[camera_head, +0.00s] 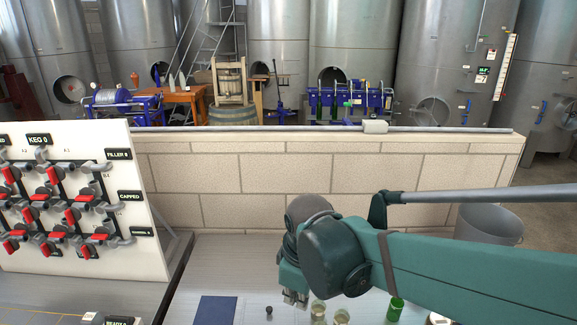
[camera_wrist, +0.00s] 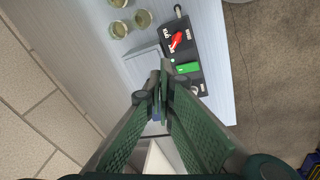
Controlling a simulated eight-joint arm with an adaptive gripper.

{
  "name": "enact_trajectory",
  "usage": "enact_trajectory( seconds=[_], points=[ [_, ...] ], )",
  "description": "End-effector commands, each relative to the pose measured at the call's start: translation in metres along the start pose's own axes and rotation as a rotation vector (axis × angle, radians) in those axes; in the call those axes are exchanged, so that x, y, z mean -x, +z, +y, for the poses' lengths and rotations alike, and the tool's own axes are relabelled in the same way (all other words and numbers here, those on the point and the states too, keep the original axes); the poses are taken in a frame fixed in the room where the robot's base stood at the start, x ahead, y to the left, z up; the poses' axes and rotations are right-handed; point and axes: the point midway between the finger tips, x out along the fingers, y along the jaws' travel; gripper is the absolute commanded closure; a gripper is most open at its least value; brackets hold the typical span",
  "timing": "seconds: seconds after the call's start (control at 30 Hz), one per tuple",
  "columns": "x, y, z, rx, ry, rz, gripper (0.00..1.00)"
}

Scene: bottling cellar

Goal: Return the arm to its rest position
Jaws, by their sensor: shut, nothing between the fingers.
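My gripper (camera_head: 293,298) hangs from the teal arm over the white work surface (camera_head: 250,262) in the head view. In the wrist view its green fingers (camera_wrist: 163,98) meet at the tips, shut with nothing between them. The arm reaches in from the right edge of the head view, and its wrist is bent downward in front of the block wall.
Glass jars (camera_head: 318,310) and a green bottle (camera_head: 394,310) stand under my arm. A dark panel with a red lever (camera_wrist: 176,41) shows in the wrist view. A valve board (camera_head: 70,200) stands left, a grey bin (camera_head: 488,225) right. A blue mat (camera_head: 215,310) lies in front.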

Motion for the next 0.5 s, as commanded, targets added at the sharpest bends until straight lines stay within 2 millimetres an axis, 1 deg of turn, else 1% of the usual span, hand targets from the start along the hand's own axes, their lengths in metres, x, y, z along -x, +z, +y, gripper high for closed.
enact_trajectory(
  seconds=[0.03,0.5],
  points=[
    [0.004,0.010,0.003,-0.044,0.011,0.008,1.00],
    [0.037,0.086,0.020,-0.457,0.122,0.112,1.00]
  ],
)
